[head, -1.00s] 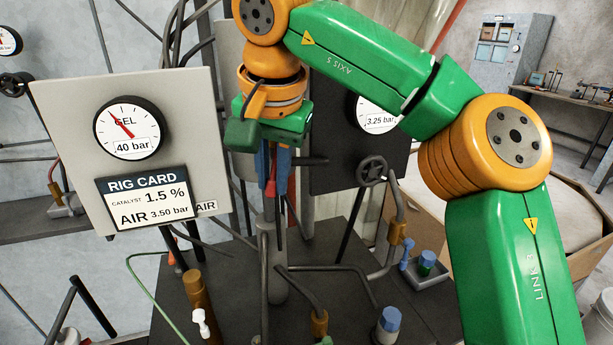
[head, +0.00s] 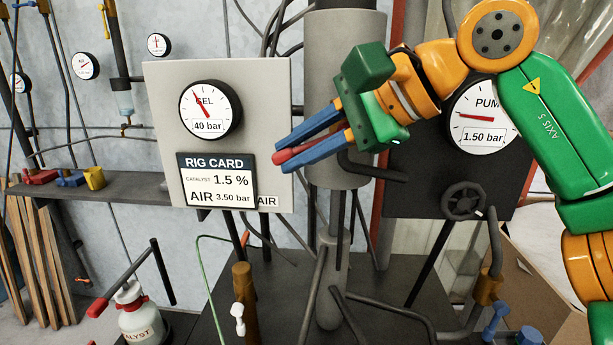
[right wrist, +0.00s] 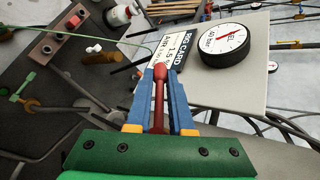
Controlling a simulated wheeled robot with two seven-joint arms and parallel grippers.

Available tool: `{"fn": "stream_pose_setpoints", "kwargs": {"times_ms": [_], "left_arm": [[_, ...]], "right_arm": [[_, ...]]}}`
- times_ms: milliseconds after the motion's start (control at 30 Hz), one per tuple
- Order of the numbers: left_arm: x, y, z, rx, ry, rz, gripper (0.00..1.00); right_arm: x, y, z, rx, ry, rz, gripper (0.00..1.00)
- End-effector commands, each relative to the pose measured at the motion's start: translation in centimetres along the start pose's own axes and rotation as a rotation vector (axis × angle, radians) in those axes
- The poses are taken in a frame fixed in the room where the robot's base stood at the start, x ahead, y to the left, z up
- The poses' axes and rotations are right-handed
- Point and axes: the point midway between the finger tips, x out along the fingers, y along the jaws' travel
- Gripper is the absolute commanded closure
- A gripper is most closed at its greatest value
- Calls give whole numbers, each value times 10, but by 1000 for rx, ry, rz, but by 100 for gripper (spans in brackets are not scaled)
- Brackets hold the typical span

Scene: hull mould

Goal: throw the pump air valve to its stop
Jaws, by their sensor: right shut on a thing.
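My right gripper (head: 281,157) is shut on the red handle (head: 297,153) of the air valve. Its blue fingers lie above and below the handle, pointing left across the right edge of the pale gauge panel (head: 163,110). The right wrist view shows the handle (right wrist: 158,88) lengthwise between both fingers. The gripper hides the valve body and pivot. The pump gauge (head: 484,116) reads 1.50 bar; the arm partly covers it. The rig card (head: 217,181) gives AIR 3.50 bar. A small AIR label (head: 267,201) is beside it. My left gripper is not in view.
A grey cylinder (head: 345,95) stands behind the gripper. A black handwheel (head: 464,201) is below the pump gauge. Pipes and hoses rise from the dark bench (head: 275,290). A catalyst bottle (head: 140,318) stands lower left.

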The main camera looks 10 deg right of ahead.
Motion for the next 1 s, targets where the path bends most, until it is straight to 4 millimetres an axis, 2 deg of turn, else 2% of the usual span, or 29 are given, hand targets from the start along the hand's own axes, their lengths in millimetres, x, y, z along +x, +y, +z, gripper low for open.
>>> {"fn": "stream_pose_setpoints", "kwargs": {"times_ms": [33,400,700,1000], "left_arm": [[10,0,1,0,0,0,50],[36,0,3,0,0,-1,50],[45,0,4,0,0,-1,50],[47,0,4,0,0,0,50]], "right_arm": [[4,4,-2,15,-21,-26,100],[-3,-10,6,98,-166,-227,100],[-8,-17,9,131,-225,-307,100],[-9,-19,10,139,-239,-325,100]]}}
